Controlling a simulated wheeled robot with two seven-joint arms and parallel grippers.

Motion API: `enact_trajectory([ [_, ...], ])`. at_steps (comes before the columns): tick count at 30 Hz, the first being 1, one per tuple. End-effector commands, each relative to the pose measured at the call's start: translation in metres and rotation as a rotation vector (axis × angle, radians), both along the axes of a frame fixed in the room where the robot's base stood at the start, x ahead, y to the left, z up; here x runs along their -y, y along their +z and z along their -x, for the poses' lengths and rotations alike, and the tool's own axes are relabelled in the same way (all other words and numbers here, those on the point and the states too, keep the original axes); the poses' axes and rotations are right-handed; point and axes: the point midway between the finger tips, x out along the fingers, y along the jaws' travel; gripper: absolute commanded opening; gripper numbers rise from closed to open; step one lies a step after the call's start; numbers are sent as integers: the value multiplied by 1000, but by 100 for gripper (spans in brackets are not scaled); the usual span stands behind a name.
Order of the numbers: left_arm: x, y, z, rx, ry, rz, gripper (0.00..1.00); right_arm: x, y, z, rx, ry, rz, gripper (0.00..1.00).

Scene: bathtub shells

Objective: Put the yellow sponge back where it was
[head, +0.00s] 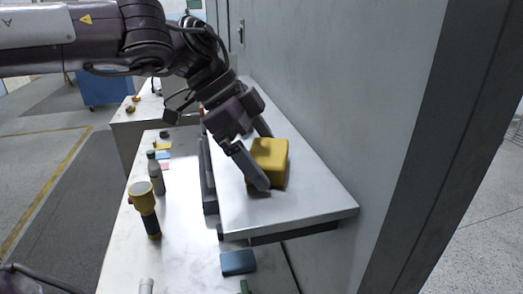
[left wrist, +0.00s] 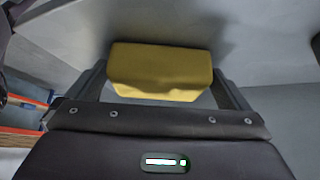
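The yellow sponge (head: 270,160) is a block at the raised grey shelf along the wall. My left gripper (head: 262,152) reaches down from the upper left, with one finger on each side of the sponge. In the left wrist view the sponge (left wrist: 160,70) lies between the two fingers, which seem to touch its ends. Whether its underside rests on the shelf or is just above it, I cannot tell. My right gripper is not in view.
The shelf (head: 310,208) is clear in front of the sponge. Below stands a white table (head: 185,255) with a yellow-and-black flashlight (head: 146,208), a grey bottle (head: 156,175) and a blue block (head: 238,262). The wall (head: 340,90) rises close behind the shelf.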

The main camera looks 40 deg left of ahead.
Motion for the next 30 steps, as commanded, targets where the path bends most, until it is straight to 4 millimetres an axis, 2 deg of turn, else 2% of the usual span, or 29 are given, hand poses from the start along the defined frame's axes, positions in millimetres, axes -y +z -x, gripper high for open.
enact_trajectory([
  [4,0,5,0,1,1,-2,100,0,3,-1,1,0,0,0],
  [8,-8,16,3,6,1,-1,100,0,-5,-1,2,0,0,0],
  [16,-37,65,18,5,3,-1,100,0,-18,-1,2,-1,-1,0],
  [20,-48,85,24,4,3,-1,100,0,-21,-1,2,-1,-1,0],
  [21,-51,92,25,1,3,0,100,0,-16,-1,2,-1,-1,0],
  [25,-56,102,28,0,0,-1,100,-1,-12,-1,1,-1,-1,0],
  [30,-58,104,29,0,-1,0,100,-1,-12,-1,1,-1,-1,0],
])
